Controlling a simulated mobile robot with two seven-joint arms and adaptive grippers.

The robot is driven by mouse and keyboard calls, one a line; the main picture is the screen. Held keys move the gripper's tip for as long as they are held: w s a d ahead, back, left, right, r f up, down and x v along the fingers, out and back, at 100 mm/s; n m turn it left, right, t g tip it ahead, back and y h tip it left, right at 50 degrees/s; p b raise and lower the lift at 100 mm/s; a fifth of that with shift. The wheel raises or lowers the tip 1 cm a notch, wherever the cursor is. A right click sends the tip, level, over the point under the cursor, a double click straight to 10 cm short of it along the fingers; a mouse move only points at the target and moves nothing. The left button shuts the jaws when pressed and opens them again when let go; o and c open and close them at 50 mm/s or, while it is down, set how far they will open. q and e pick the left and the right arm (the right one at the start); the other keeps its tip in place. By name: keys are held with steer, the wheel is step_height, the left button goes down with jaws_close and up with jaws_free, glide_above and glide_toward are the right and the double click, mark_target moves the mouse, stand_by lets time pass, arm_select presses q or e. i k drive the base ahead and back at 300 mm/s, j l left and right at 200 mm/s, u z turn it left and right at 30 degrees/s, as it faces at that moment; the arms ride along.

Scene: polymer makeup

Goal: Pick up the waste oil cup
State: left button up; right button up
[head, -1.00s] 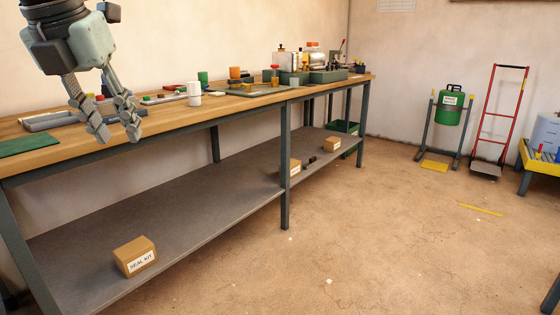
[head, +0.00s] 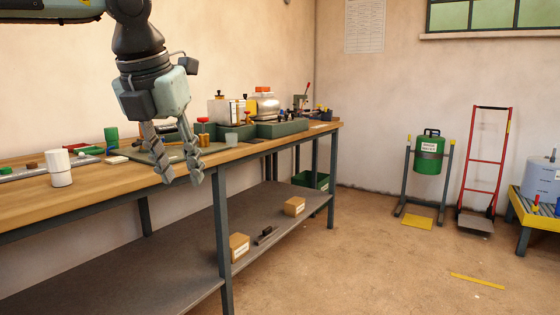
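Several cups stand on the wooden bench (head: 100,188), and no label shows which is the waste oil cup. A white cup (head: 60,168) stands at the left near the front edge. A green cup (head: 111,137) stands farther back. My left gripper (head: 181,175) hangs fingers down in front of the bench's front edge in the picture. Its two fingers are apart with nothing between them. It covers part of the bench, and the orange cup seen earlier is hidden. My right gripper is out of view.
Dark green trays (head: 282,128) with jars and a metal vessel (head: 264,106) fill the bench's far end. Boxes (head: 239,247) lie on the lower shelf. A green drum (head: 430,155) and red hand truck (head: 486,160) stand by the wall. The floor right of the bench is open.

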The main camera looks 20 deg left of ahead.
mark_target(232, 139)
steer(key=i, duration=0.85)
steer(key=i+l+u, duration=0.15)
steer(key=i, duration=0.7)
steer(key=i+l+u, duration=0.15)
steer(key=i+u, duration=0.3)
steer(key=i+l+u, duration=0.45)
steer(key=i, duration=0.15)
steer(key=i+l+u, duration=0.45)
